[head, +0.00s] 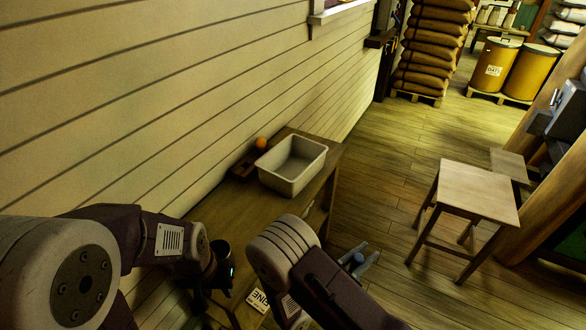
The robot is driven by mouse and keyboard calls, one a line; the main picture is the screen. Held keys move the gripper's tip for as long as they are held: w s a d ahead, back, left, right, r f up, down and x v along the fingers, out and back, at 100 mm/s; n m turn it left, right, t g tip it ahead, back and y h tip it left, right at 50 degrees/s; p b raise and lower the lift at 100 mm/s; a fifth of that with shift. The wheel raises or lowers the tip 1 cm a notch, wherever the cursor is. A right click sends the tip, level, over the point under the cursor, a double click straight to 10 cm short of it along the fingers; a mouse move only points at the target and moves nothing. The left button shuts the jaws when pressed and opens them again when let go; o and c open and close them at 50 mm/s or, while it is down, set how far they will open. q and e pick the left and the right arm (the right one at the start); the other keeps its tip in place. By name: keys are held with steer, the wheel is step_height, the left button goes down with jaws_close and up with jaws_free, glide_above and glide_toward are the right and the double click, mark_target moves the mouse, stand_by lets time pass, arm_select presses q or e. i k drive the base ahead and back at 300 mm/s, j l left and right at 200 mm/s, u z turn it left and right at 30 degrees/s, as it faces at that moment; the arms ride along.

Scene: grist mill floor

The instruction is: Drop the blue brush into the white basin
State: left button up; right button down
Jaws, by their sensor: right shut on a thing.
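The white basin (284,186) stands upright on the wooden table against the plank wall, and the part of its inside that shows is empty. My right gripper (356,262) is shut on a small blue thing, which looks like the blue brush (357,258); only a little of it shows between the fingers. This gripper is off the table's right side, nearer to me than the basin and apart from it. My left gripper (208,292) is low over the near part of the table, and its fingers are too dark and hidden to read.
The wooden table (235,205) also holds an orange ball (261,143) in a dark tray (243,166), left of the basin. A printed label (258,299) lies near the front. A wooden stool (478,190) stands to the right, with open floor between.

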mark_target(298, 173)
steer(key=i+l+u, duration=0.15)
steer(key=u, duration=0.2)
steer(key=i+l+u, duration=0.1)
steer(key=l+u, duration=0.25)
steer(key=i+l+u, duration=0.1)
steer(key=l+u, duration=0.25)
